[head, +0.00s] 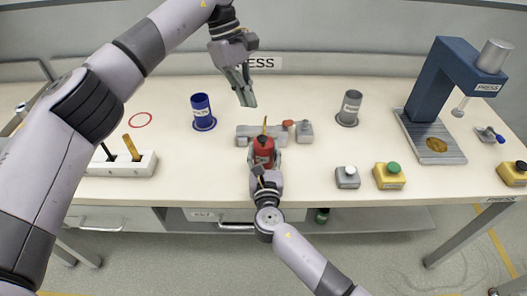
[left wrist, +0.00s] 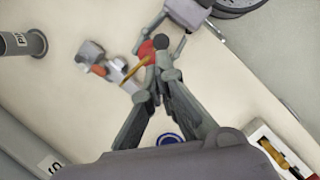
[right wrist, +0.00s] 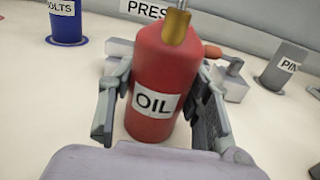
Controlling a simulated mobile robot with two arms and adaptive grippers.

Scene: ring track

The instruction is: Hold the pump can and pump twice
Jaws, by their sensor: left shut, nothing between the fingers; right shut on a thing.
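The red pump can (head: 263,146) stands above the middle of the bench, a white OIL label facing the right wrist view (right wrist: 160,60). A brass part (right wrist: 177,27) rises from its top. My right gripper (head: 262,166) is shut on the can's body, one finger on each side. My left gripper (head: 248,102) is shut and empty, above and behind the can, apart from it, pointing down. In the left wrist view the can (left wrist: 147,50) shows beyond the left fingertips (left wrist: 160,84), with its brass part (left wrist: 136,71). I cannot tell whether the can's base touches the bench.
A grey fixture (head: 247,139) lies behind the can. A blue BOLTS cup (head: 202,111) stands left and a grey cup (head: 350,107) right. A white block with handles (head: 142,164), button boxes (head: 389,177) and a blue press (head: 431,85) stand further out. The bench front is mostly clear.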

